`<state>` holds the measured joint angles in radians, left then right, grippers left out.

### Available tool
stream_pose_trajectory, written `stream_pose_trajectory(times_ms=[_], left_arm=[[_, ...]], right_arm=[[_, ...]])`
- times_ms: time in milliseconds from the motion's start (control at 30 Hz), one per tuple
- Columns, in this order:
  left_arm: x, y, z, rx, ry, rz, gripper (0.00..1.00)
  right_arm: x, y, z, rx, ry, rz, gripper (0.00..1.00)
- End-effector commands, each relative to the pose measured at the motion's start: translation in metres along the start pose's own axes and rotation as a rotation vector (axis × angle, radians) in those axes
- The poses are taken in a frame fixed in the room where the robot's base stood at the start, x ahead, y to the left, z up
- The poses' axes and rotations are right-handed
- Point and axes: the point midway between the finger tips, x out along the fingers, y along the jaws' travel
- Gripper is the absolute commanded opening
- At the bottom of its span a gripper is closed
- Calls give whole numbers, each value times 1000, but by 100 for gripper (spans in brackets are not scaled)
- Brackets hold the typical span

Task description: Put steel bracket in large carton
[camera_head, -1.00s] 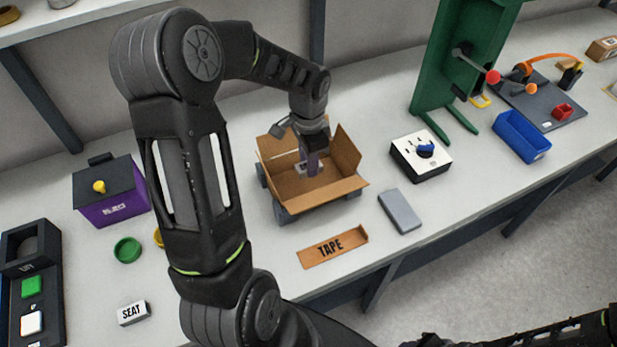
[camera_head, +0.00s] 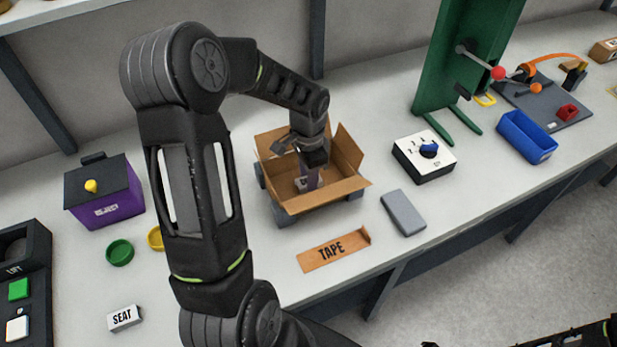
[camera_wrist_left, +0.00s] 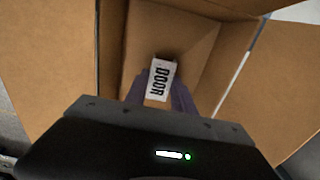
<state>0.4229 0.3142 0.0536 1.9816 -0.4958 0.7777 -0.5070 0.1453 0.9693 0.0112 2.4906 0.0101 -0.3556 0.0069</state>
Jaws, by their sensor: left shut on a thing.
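The large carton (camera_head: 340,190) stands open on the bench, its brown flaps spread. My left gripper (camera_head: 311,178) reaches down into it from above. In the left wrist view my left gripper (camera_wrist_left: 160,92) has its purple-grey fingers shut on a small block with a white DOOR label (camera_wrist_left: 160,80). The block is inside the carton's walls, and whether it touches the floor cannot be told. I see no clear bracket shape. My right gripper is not in view; only dark parts of my right arm show at the lower right.
A white switch box (camera_head: 424,157) and a green stand (camera_head: 452,70) are to the right, a purple box (camera_head: 106,200) to the left.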

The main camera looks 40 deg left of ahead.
Motion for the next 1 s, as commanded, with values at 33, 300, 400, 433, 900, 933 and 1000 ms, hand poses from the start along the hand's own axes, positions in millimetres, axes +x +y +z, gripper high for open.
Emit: stream_pose_trajectory(times_ms=[33, 300, 400, 433, 900, 933, 1000], left_arm=[[0, 0, 0, 0, 0, 0, 0], [3, 0, 0, -1, 0, 0, 40], [3, 0, 0, -1, 0, 0, 48], [3, 0, 0, -1, 0, 0, 51], [-14, 0, 0, -1, 1, -1, 52], [-19, 0, 0, -1, 1, -1, 52], [-31, 0, 0, -1, 1, -1, 52]], right_arm=[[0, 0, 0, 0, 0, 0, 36], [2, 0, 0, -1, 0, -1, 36], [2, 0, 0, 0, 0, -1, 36], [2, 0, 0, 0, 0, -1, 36], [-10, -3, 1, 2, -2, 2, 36], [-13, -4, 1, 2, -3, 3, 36], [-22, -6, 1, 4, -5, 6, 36]])
